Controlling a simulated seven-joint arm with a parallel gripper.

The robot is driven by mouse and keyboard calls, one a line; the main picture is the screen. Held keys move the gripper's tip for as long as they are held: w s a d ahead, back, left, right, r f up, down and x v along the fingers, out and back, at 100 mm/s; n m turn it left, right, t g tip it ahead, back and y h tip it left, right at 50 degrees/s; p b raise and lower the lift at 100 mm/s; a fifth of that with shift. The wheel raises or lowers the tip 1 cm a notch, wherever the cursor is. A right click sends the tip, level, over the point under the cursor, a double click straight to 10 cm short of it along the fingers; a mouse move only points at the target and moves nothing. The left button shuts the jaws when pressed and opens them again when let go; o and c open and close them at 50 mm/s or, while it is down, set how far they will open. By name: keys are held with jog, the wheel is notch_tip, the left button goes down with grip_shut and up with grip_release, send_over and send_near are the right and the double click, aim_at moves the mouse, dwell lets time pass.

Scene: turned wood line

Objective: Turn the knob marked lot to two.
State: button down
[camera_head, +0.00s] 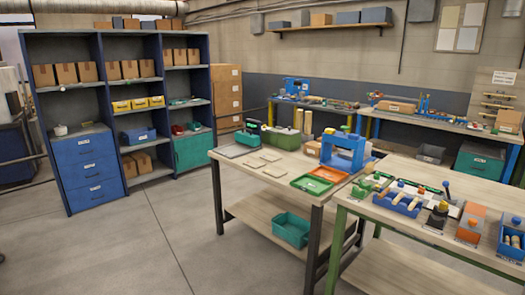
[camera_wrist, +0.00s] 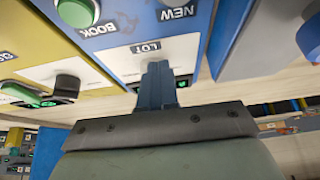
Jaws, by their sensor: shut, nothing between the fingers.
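In the wrist view, a white plate marked LOT (camera_wrist: 146,47) is on the front of a blue panel (camera_wrist: 140,14). My gripper (camera_wrist: 157,68) is shut and empty, its fingertips just below the LOT label. The fingers cover the middle of the plate, where little of the knob can be made out. A dark piece with a small green mark (camera_wrist: 183,84) shows just right of the fingers; I cannot tell whether it is part of the knob. The knob's setting cannot be read. I cannot tell whether the fingers touch it. My gripper does not show in the head view.
A green button (camera_wrist: 76,12) marked BOOK and a label marked NEW (camera_wrist: 178,13) are above. In the head view, workbenches (camera_head: 280,165) and a blue shelf unit (camera_head: 85,110) surround open floor.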

jog(key=shift+a, duration=0.15)
jog(key=shift+s+a, duration=0.15)
jog(key=shift+a, duration=0.05)
notch_tip(320, 180, up, 6)
dwell(0.6)
jog(key=shift+s+d+f, duration=0.35)
jog(key=shift+f, duration=0.65)
jog(key=shift+s+d+f, duration=0.3)
jog(key=shift+d+f, duration=0.1)
jog(key=shift+f, duration=0.6)
jog(key=shift+s+d+f, duration=0.35)
jog(key=shift+f, duration=0.65)
jog(key=shift+w+d, duration=0.1)
jog(key=shift+w, duration=0.4)
